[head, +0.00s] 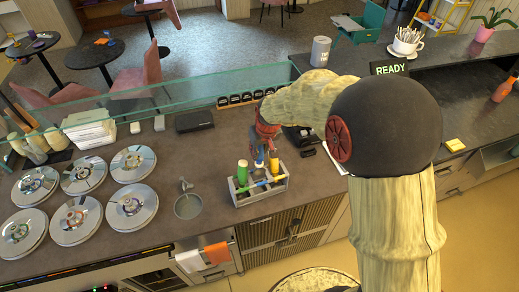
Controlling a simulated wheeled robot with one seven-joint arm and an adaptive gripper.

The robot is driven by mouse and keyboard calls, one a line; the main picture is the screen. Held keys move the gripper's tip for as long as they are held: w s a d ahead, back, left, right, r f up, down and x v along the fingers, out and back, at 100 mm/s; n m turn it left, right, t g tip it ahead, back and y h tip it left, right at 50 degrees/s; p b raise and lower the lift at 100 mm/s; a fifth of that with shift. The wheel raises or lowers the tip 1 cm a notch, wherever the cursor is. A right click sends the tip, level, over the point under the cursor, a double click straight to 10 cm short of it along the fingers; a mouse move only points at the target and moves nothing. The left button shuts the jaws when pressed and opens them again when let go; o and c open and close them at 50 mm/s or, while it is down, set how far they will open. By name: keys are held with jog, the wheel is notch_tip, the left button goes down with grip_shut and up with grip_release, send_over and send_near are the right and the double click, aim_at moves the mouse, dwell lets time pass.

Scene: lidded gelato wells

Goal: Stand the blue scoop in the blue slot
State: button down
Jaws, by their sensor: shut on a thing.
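A grey slotted rack (262,195) stands on the dark counter, near its front edge. A scoop with a green and yellow handle (242,174) stands upright in the rack's left part. The blue slot cannot be made out clearly.
Several round lidded wells (78,220) fill the counter's left. A small round sink (188,206) lies left of the rack. A glass guard (180,98) runs along the back, with a row of dark labelled blocks (240,98) near it.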

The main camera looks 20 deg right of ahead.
aim_at(260, 171)
notch_tip(260, 171, down, 13)
jog(key=b, duration=0.9)
jog(key=shift+f, duration=0.2)
jog(key=c, duration=1.6)
grip_release()
jog(key=shift+o, duration=0.5)
jog(key=w+p+v, duration=0.1)
jog(key=p+v, duration=0.3)
jog(key=v, duration=0.5)
jog(key=shift+r, duration=0.25)
jog(key=shift+a, duration=0.1)
